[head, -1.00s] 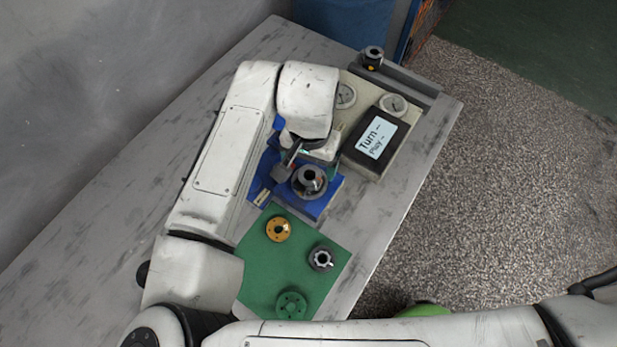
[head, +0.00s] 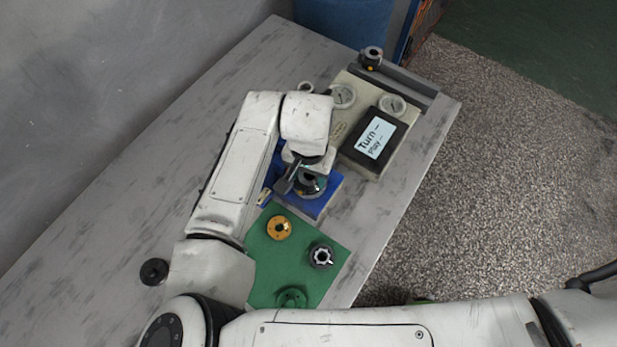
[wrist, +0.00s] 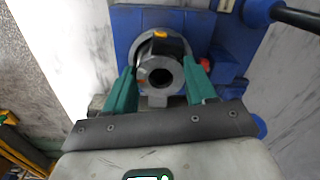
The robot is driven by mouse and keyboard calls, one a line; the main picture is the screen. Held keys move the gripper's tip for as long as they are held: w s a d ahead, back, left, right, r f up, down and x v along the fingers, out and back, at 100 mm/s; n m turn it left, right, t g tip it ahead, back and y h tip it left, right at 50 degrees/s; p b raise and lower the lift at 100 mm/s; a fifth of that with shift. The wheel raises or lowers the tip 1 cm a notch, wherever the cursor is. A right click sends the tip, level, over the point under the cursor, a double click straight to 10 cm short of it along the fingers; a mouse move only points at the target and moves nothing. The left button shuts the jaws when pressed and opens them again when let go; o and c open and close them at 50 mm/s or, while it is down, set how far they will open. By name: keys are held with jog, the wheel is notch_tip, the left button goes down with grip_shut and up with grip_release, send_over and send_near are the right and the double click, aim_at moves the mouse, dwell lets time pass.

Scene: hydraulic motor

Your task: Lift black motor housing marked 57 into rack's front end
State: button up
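A dark grey-black motor housing (head: 311,182) with a round bore sits in the blue fixture (head: 323,203) on the table. In the wrist view the housing (wrist: 160,72) carries an orange-yellow patch on its far side; no number is legible. My gripper (head: 299,178) is over it in the head view, partly hiding it. In the wrist view the green fingers of my gripper (wrist: 162,76) stand on either side of the housing, looking spread, with contact unclear. The dark grey rack (head: 414,80) runs along the table's far end, with a similar black piece (head: 371,57) at its left end.
A green mat (head: 318,283) holds an orange disc (head: 279,227), a dark grey toothed part (head: 321,256) and a green disc (head: 291,298). A black display box (head: 375,141) and gauges (head: 392,105) stand between fixture and rack. A black disc (head: 154,271) lies left.

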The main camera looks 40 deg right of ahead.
grip_shut()
dwell(0.3)
jog(key=shift+r, duration=0.15)
jog(key=shift+r+b, duration=0.35)
jog(key=shift+r, duration=0.25)
jog(key=s+d+r+b, duration=0.1)
jog(key=s+r+b, duration=0.2)
jog(key=s+r, duration=0.8)
jog(key=s, duration=0.3)
jog(key=shift+r, duration=0.3)
jog(key=shift+r, duration=0.1)
